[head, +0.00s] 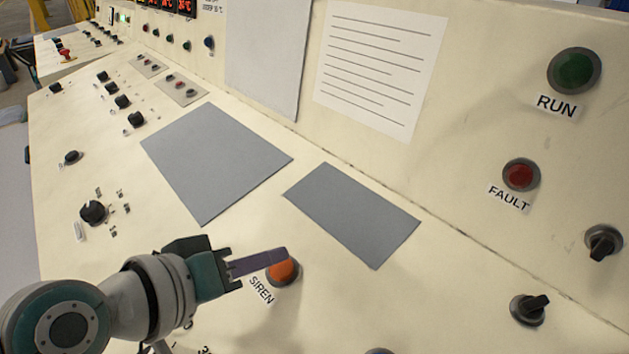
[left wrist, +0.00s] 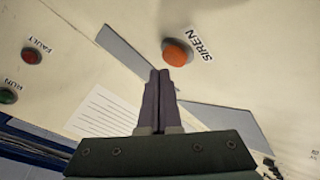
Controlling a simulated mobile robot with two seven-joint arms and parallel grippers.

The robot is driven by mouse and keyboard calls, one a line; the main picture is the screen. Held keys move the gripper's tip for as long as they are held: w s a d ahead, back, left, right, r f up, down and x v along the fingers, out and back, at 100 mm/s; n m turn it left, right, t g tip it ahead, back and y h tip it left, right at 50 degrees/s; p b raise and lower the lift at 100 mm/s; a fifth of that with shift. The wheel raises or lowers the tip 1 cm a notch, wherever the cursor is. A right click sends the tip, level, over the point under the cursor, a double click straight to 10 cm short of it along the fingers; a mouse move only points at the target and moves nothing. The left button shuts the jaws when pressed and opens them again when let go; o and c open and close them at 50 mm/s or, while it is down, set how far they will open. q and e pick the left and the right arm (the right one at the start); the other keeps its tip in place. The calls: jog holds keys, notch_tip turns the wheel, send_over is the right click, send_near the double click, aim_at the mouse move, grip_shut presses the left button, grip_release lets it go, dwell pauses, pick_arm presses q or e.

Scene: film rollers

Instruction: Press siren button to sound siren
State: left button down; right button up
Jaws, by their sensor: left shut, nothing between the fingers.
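The siren button (head: 283,272) is an orange round push button in a dark ring on the sloped cream panel, with a SIREN label (head: 261,290) beside it. My left gripper (head: 284,254) is shut and empty, its purple fingers pointing right. In the head view its fingertips overlap the upper edge of the button. In the left wrist view the siren button (left wrist: 177,53) lies just beyond the fingertips (left wrist: 159,73), with a small gap in the picture. I cannot tell whether they touch. My right gripper is not in view.
A red FAULT button (head: 520,175) and a green RUN button (head: 574,70) are on the upright panel at right. Black knobs (head: 529,308) stand at lower right and a knob (head: 93,212) at left. Flat grey plates (head: 352,214) lie behind the siren button.

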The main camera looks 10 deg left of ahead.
pick_arm(q)
jog(key=shift+f, duration=0.1)
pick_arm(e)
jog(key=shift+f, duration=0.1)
pick_arm(q)
jog(key=shift+f+b, duration=0.3)
jog(key=shift+b, duration=0.05)
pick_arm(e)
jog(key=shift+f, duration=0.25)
pick_arm(q)
jog(key=shift+w+d+f+b, duration=0.1)
jog(key=shift+w+f+b, duration=0.05)
jog(key=shift+f+b, duration=0.35)
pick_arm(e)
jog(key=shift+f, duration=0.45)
pick_arm(q)
jog(key=shift+r, duration=0.15)
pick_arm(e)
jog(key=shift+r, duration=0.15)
pick_arm(q)
jog(key=shift+s+r+p, duration=0.2)
jog(key=shift+r+p, duration=0.55)
jog(key=shift+p, duration=0.25)
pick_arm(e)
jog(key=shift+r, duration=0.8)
